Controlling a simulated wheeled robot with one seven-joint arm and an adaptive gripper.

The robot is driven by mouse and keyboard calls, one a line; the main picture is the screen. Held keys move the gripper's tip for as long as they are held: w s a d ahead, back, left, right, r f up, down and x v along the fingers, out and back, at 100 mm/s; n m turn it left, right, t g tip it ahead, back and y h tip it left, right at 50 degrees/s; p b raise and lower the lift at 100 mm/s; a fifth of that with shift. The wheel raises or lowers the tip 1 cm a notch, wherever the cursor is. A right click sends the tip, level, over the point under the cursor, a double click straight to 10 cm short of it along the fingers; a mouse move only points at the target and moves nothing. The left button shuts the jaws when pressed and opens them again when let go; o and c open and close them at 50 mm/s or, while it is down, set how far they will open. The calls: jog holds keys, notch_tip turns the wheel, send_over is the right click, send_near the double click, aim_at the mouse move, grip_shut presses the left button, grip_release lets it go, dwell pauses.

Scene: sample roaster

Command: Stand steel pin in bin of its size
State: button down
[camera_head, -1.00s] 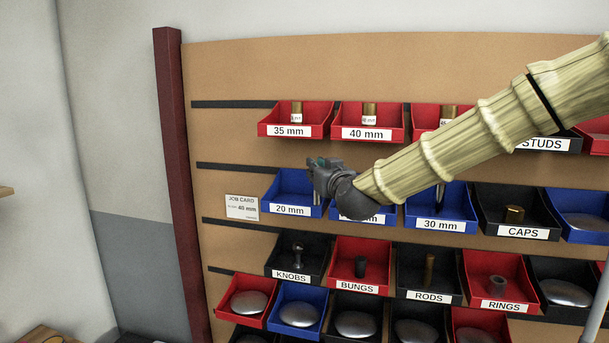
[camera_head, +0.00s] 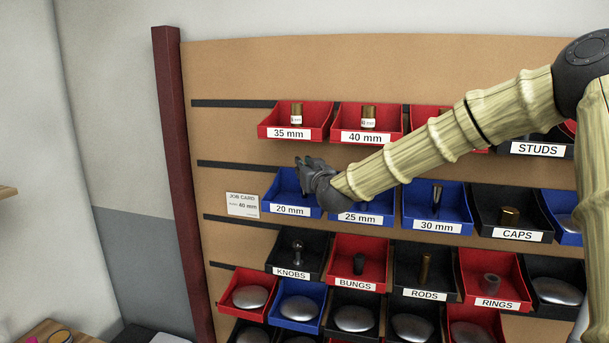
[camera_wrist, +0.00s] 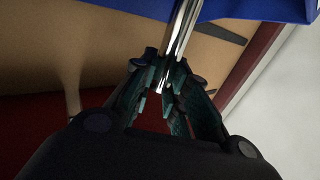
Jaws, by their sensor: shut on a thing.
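My gripper (camera_head: 304,168) is at the 20 mm bin (camera_head: 280,184), a blue bin in the middle row, over its upper right part. In the wrist view my gripper (camera_wrist: 172,78) is shut on a shiny steel pin (camera_wrist: 183,30), whose far end runs past a blue bin edge (camera_wrist: 255,10). In the head view the held pin is hidden. I cannot tell whether it touches the bin. The blue 25 mm bin (camera_head: 360,218) is mostly behind my wrist.
Red 35 mm (camera_head: 322,122) and 40 mm (camera_head: 393,122) bins, with brass-coloured pieces, hang above. Below are knobs, bungs, rods and rings bins. A job card (camera_head: 242,205) hangs left of the 20 mm bin. A dark red post (camera_head: 180,180) borders the board's left side.

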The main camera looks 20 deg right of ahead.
aim_at(305, 197)
jog(key=shift+w+d+f+p, duration=0.1)
jog(key=shift+f+p, duration=0.65)
jog(key=shift+f, duration=0.7)
jog(key=shift+f, duration=0.2)
jog(key=c, duration=1.4)
grip_release()
jog(key=shift+r, duration=0.2)
